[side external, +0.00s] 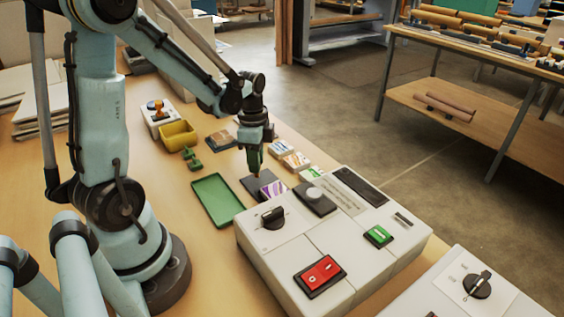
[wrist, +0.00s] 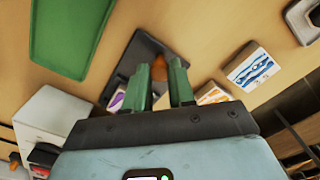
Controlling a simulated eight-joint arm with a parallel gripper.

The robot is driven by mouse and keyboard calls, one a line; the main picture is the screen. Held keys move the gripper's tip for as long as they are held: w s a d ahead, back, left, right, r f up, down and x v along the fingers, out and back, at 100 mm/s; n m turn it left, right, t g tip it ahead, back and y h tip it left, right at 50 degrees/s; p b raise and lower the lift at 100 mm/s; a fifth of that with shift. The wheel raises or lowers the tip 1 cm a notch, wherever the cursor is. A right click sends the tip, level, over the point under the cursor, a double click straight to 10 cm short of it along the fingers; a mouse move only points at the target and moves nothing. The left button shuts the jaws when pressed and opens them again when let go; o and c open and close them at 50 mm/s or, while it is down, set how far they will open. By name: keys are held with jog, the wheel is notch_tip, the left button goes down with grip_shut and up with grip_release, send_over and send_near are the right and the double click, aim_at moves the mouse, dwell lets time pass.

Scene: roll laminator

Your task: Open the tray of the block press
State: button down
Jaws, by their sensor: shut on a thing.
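The dark flat tray (side external: 249,184) lies at the end of the white machine (side external: 330,235), which carries a red rocker switch (side external: 320,275). A purple-striped card (side external: 272,190) lies on or against the tray. In the wrist view the dark tray (wrist: 122,71) has an orange-brown knob (wrist: 158,62) standing on it. My gripper (side external: 256,170) is over the tray. Its green fingers (wrist: 161,78) are closed around the knob, one on each side. The fingers and gripper body hide part of the knob and the near part of the tray.
A green shallow tray (side external: 217,201) lies left of the dark tray. Several printed card stacks (side external: 295,161) stand close behind. A yellow bin (side external: 178,135) and a green part (side external: 193,158) are farther back. A second white machine (side external: 465,290) stands front right.

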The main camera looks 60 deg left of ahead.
jog(key=c, duration=1.2)
grip_release()
jog(key=shift+r, duration=6.05)
jog(key=n+t, duration=0.3)
jog(key=n, duration=0.1)
send_over(269, 187)
jog(key=d+n+t, duration=0.1)
jog(key=d, duration=0.1)
jog(key=s+d+f+n+t, duration=0.1)
jog(key=d+n, duration=0.1)
jog(key=d+n+t, duration=0.2)
jog(key=shift+s+d+f, duration=0.15)
jog(key=shift+d+f, duration=0.05)
jog(key=shift+d, duration=0.1)
